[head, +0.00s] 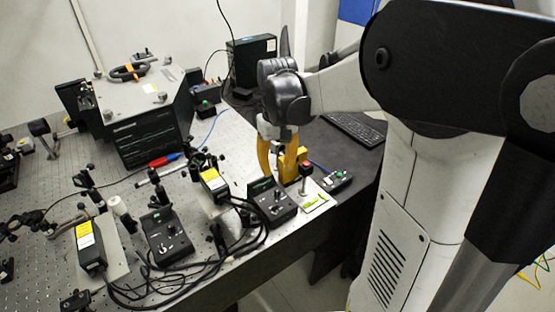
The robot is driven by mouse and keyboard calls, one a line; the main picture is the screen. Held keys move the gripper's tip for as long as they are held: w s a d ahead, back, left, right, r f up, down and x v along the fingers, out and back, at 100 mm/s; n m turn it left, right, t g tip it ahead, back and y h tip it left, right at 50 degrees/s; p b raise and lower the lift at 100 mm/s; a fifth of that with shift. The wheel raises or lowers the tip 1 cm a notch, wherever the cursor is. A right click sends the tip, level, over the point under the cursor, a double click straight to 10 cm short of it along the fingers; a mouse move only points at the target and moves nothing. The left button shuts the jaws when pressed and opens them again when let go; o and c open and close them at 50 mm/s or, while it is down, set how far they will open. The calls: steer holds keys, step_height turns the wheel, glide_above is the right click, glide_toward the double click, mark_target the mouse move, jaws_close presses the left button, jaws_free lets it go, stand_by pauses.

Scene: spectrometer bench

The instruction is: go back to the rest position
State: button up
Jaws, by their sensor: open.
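My gripper (280,172) has yellow-orange fingers and points down over the right end of the optical bench (225,135). It is open. My arm reaches in from the right of the picture.
Black control boxes, one at the front (168,236), and loose black cables crowd the bench's front edge. A large instrument (150,130) stands behind. A keyboard (356,128) lies on the dark desk at right. A small box with buttons (335,181) sits near the gripper.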

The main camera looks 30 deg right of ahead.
steer(key=shift+r, duration=1.3)
